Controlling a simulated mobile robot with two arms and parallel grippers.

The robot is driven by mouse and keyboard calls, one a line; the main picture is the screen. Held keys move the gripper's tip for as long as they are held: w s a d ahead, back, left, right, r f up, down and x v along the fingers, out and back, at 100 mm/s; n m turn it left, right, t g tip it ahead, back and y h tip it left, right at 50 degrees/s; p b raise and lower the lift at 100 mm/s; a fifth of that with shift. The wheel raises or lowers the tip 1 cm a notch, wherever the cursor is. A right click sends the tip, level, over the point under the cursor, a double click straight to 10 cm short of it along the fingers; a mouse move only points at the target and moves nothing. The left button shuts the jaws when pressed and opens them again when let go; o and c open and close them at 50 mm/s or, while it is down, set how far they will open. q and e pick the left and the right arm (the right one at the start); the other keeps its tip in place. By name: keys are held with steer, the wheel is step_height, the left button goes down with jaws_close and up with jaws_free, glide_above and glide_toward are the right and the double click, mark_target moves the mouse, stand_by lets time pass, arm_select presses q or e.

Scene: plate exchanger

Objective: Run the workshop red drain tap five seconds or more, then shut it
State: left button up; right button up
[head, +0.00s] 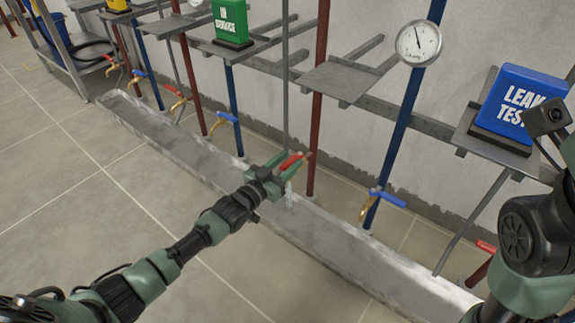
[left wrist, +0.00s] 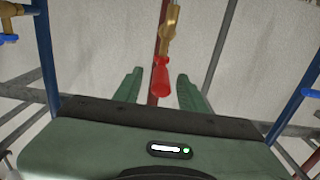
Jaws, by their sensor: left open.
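A red-handled brass drain tap (head: 291,162) sits on a dark red pipe above the trough. No label naming it as the workshop tap is readable. My left gripper (head: 279,169) is at this tap with its fingers open on either side of the red handle. In the left wrist view the red handle (left wrist: 160,78) lies between the two open fingers (left wrist: 160,74), with gaps on both sides, and the brass body (left wrist: 169,35) is beyond it. A pale streak (head: 289,195) below the tap looks like running water. My right arm shows at the right edge; its gripper is out of view.
A long grey trough (head: 350,263) runs along the wall. Blue-handled taps (head: 388,198) and other red-handled taps (head: 178,102) flank this one. A gauge (head: 418,43), green sign (head: 231,20) and blue LEAK TEST sign (head: 517,103) stand above. Tiled floor in front is clear.

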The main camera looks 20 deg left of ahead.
arm_select(q)
jaws_close()
stand_by(1.4)
